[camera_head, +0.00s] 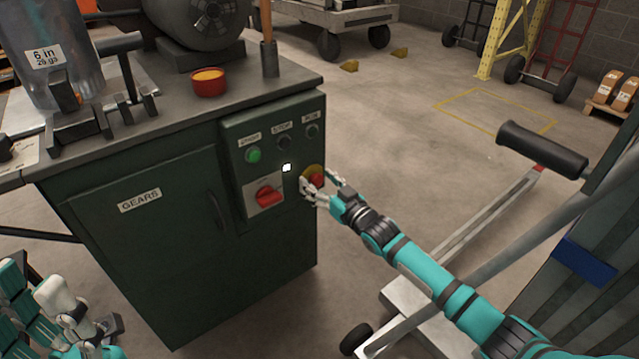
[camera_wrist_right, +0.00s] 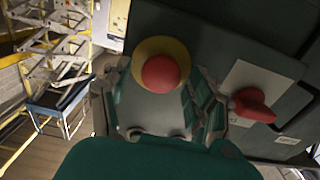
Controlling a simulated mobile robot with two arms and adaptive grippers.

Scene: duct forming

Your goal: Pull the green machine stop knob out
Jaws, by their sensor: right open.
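The green machine (camera_head: 150,240) stands at left centre with a control panel on its right side. The red round stop knob (camera_head: 317,181) with a yellow ring (camera_head: 312,171) is at the panel's lower right, partly hidden by my fingers. In the right wrist view the red knob (camera_wrist_right: 160,74) sits in front of its yellow ring (camera_wrist_right: 158,46), between my fingers. My right gripper (camera_head: 322,187) is open, with its fingers on either side of the knob; I cannot tell whether they touch it. My left gripper (camera_head: 66,300) is at the bottom left, away from the machine; its opening is unclear.
Left of the knob are a red rotary switch (camera_head: 268,196) and a green button (camera_head: 253,155). A red cup (camera_head: 208,82) stands on the machine top. A cart with a black handle (camera_head: 542,148) stands at right, near my right arm. The floor behind is mostly clear.

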